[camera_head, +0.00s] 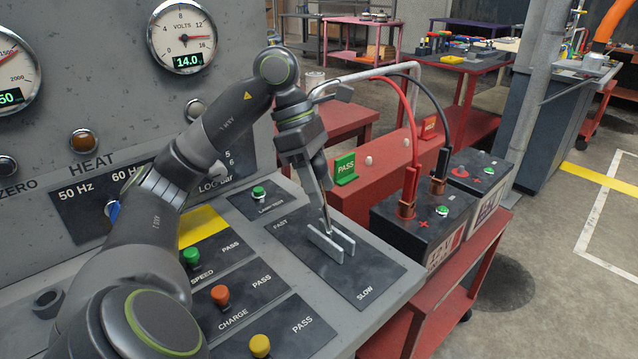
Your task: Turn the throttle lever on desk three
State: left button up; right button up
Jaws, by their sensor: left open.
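The throttle panel (374,279) is a dark plate on the sloping grey desk top, marked FAST at its upper left and SLOW at its lower right. Two short, pale parallel plates (325,245) stand on it. My left gripper (325,212) points down just above these plates, its thin fingers reaching toward the gap between them. It is open. The throttle lever cannot be told apart from the fingers, and I cannot tell whether they touch it. My right gripper is out of view. No desk number is readable.
Green (191,257), orange (220,294) and yellow (260,345) buttons sit left of the panel. A volt gauge (182,37) reads 14.0 on the upright face. Batteries (416,228) with red and black cables stand on a red cart at the right. Open floor lies beyond.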

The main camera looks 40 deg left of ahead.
pick_arm(q)
grip_shut()
jog(key=shift+a+f+b, duration=0.15)
jog(key=shift+b, duration=0.25)
jog(key=shift+a+h, duration=0.15)
jog(key=shift+h, duration=0.15)
jog(key=shift+c, duration=1.5)
grip_release()
jog(key=o, duration=0.3)
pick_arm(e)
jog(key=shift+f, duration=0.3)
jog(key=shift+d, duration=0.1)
